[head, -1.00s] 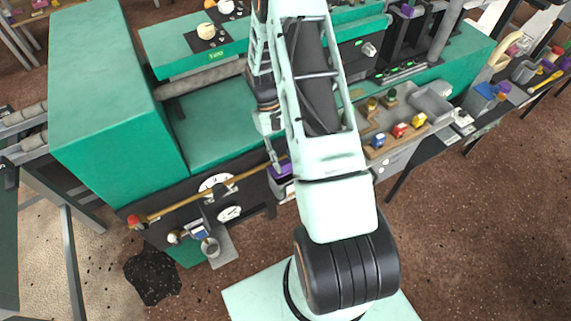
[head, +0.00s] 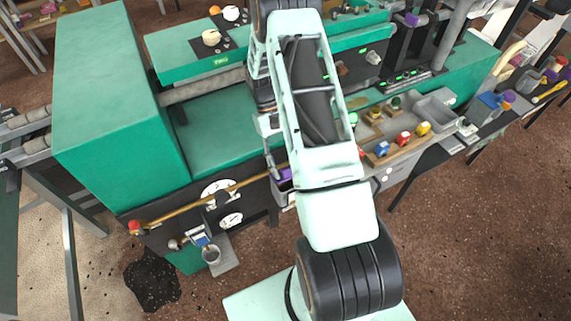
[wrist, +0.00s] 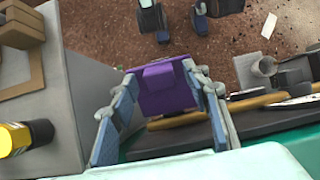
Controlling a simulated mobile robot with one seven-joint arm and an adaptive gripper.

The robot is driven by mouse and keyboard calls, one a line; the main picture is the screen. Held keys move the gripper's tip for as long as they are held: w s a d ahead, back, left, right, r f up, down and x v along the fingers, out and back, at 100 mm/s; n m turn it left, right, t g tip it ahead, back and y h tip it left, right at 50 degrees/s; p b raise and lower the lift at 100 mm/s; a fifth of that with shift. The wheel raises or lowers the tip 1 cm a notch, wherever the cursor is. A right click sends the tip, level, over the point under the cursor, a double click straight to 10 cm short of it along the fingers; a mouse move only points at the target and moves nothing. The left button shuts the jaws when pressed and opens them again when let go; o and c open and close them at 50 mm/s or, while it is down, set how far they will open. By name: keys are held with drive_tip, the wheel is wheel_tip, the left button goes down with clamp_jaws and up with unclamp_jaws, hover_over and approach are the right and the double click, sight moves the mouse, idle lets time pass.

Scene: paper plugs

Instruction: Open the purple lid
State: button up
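The purple lid (wrist: 165,90) lies between the two fingers of my gripper (wrist: 163,80) in the wrist view. The fingers are spread apart, one on each side of the lid, with their tips near its far corners. I cannot tell whether the pads touch it. In the head view the purple lid (head: 284,181) shows on the front of the green machine, partly hidden by my arm. My gripper (head: 274,165) is just above and left of it there, mostly seen edge-on. Whether the lid is raised is not clear.
A brass rod (head: 215,194) and round dials (head: 217,188) run along the machine front left of the lid. Right of it are a wooden rack with coloured plugs (head: 404,137) and a grey bin (head: 435,114).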

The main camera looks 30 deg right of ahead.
wheel_tip(320, 180, up, 10)
idle(0.7)
